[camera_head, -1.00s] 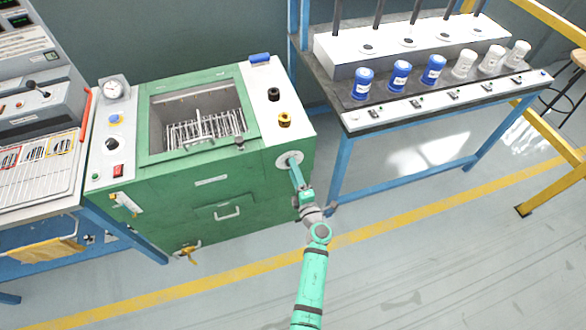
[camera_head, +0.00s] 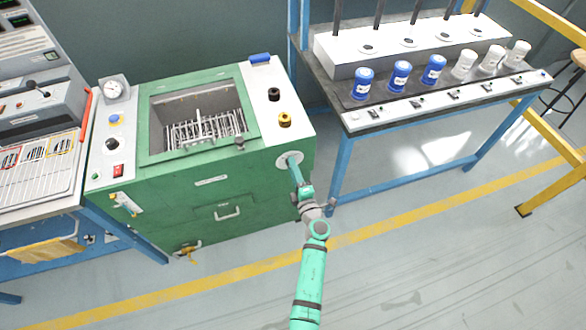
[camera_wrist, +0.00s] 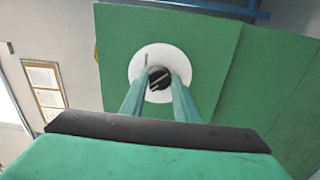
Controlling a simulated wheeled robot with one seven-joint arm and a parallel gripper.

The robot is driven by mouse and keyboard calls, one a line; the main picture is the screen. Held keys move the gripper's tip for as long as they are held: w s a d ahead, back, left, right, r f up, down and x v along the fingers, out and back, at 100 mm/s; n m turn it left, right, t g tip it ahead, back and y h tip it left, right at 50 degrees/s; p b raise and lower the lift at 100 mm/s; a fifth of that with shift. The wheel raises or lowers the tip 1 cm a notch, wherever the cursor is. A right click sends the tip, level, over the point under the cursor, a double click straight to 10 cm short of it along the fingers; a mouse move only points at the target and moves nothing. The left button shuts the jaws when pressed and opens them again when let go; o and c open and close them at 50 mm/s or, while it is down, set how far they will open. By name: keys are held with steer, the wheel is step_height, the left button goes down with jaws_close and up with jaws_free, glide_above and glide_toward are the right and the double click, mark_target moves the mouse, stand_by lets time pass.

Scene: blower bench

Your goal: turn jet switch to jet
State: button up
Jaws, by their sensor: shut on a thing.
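The jet switch is a black knob (camera_wrist: 159,80) with a pale line, on a round white plate (camera_wrist: 140,66) on the front of the green machine (camera_head: 150,195). In the head view the white plate (camera_head: 283,157) shows at the machine's upper right front, and my gripper covers the knob. My gripper (camera_wrist: 159,82) reaches straight to the plate, with its two green fingers on either side of the knob and shut on it. In the head view my gripper (camera_head: 294,160) meets the plate. A short dark mark shows on the plate above the knob.
The machine has an open basin with a wire rack (camera_head: 205,130) and a drawer handle (camera_head: 228,214). Black and yellow knobs (camera_head: 285,119) sit on its top right. A blue-framed bench (camera_head: 340,165) with bottles stands at right. The floor in front is clear.

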steer(key=shift+m, duration=4.2)
steer(key=shift+f, duration=0.1)
steer(key=o, duration=1)
steer(key=shift+o, duration=0.2)
steer(key=shift+s, duration=0.1)
steer(key=v, duration=1)
steer(key=shift+s+d, duration=0.15)
steer(key=shift+s, duration=0.2)
